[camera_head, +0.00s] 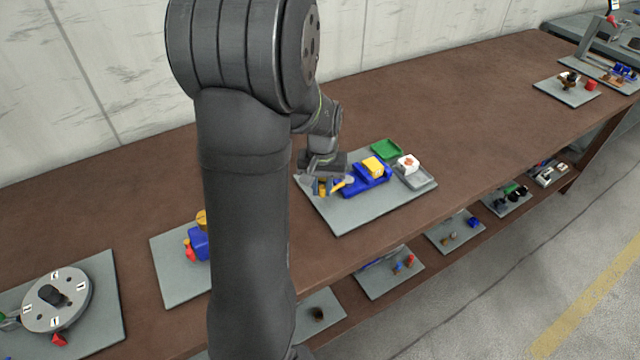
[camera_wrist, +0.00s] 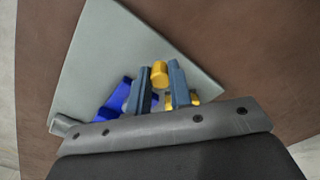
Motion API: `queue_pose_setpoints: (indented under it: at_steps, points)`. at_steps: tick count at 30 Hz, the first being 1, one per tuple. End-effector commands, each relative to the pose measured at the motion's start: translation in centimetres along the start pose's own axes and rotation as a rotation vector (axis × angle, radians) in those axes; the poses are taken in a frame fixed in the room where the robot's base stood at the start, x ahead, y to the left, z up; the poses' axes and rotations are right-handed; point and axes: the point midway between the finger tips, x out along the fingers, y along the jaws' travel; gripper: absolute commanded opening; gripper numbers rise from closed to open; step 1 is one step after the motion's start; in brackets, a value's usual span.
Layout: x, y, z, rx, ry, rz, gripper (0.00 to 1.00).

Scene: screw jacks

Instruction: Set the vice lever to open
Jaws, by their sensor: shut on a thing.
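The blue vice (camera_head: 366,183) stands on a grey board (camera_head: 375,212) on the brown bench, with a yellow block (camera_head: 373,166) at its top. Its yellow lever (camera_head: 338,187) sticks out at the left end. My gripper (camera_head: 322,186) is at that end, low over the board. In the wrist view, the two blue-grey fingers of my gripper (camera_wrist: 161,80) are shut on the yellow lever (camera_wrist: 159,72), whose rounded end shows between them. Part of the blue vice (camera_wrist: 114,101) shows left of the fingers. The gripper body hides the rest of the vice there.
A green tray (camera_head: 386,149) and a grey tray (camera_head: 417,179) with a white, red-marked block (camera_head: 408,162) are right of the vice. Other boards with fixtures stand along the bench, including a round disc (camera_head: 56,299). More boards sit on a lower shelf.

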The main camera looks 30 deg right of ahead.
Motion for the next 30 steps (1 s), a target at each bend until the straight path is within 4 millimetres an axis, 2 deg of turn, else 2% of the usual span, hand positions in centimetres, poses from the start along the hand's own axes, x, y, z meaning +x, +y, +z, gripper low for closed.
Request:
queue_pose_setpoints:
  at_steps: [15, 30]
  points:
    - [-0.1, 3.5, 2.2, -0.458, 0.001, 0.001, 0.00]
    - [-0.1, 6.7, 2.6, -0.818, 0.001, 0.001, 0.00]
